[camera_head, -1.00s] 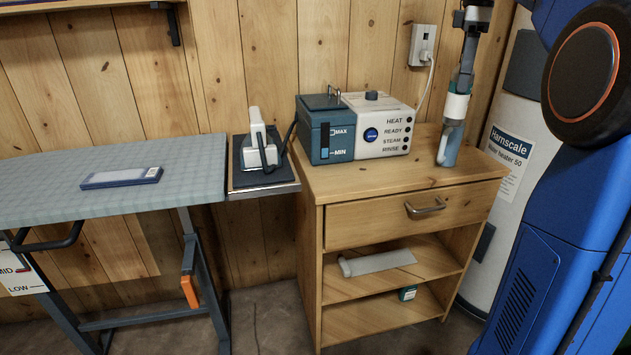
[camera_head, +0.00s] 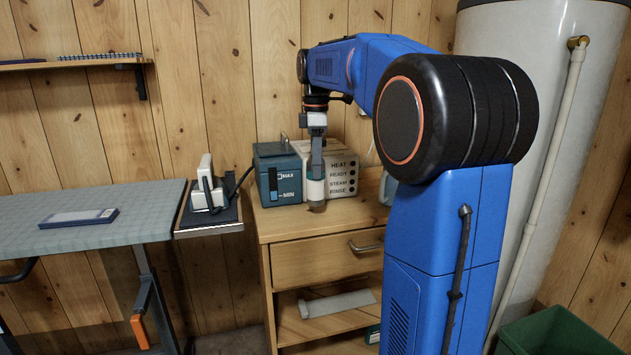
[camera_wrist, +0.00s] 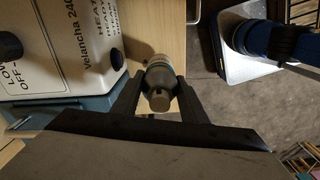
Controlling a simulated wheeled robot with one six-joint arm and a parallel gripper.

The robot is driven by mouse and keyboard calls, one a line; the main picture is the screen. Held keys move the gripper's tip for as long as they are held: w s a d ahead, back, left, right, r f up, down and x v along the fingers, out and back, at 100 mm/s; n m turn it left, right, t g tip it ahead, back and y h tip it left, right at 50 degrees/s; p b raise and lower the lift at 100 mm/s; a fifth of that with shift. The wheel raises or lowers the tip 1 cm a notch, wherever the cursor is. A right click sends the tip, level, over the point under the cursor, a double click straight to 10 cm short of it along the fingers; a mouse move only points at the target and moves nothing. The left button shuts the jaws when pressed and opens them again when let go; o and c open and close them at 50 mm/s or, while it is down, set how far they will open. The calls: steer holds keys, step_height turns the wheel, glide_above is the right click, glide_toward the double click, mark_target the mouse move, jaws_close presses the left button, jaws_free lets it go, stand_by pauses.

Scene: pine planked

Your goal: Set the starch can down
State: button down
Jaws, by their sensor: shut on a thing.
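My gripper (camera_head: 316,170) is shut on the starch can (camera_head: 314,190), a slim can with a pale band. It hangs roughly upright in front of the steam station (camera_head: 343,176), over the wooden cabinet top (camera_head: 285,226). In the wrist view the can (camera_wrist: 158,78) sits between both fingers of my gripper (camera_wrist: 157,98), its grey nozzle end towards the camera. The cabinet top (camera_wrist: 150,28) shows beyond it. I cannot tell whether the can's base touches the wood.
An iron (camera_head: 207,187) stands on a rest left of the cabinet, beside the ironing board (camera_head: 130,212). A blue-grey bottle (camera_head: 388,188) is partly hidden behind my arm. The cabinet's front top is clear. A green bin (camera_head: 550,330) stands at lower right.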

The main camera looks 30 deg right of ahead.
steer(key=shift+d+f, duration=0.1)
steer(key=shift+f, duration=2.1)
steer(key=c, duration=1.1)
jaws_free()
step_height(320, 180, up, 12)
steer(key=shift+r, duration=0.15)
steer(key=s+a+f+m+t, duration=0.1)
steer(key=s+a+f+m, duration=0.3)
steer(key=s+f, duration=0.5)
steer(key=s+a+f+m+t, duration=0.2)
steer(key=s+a+f+m, duration=0.2)
steer(key=s+f, duration=0.5)
steer(key=s+a+f+m+t, duration=0.1)
steer(key=s+a+f+m, duration=0.3)
steer(key=s+a+f, duration=0.4)
steer(key=shift+s+f+t, duration=0.15)
steer(key=shift+s+f, duration=0.2)
steer(key=shift+s, duration=0.35)
steer(key=shift+s+f+t, duration=0.1)
steer(key=shift+s+f, duration=0.3)
steer(key=shift+s, duration=0.3)
steer(key=shift+s+f+t, duration=0.15)
steer(key=shift+s+f, duration=0.2)
steer(key=shift+s, duration=0.35)
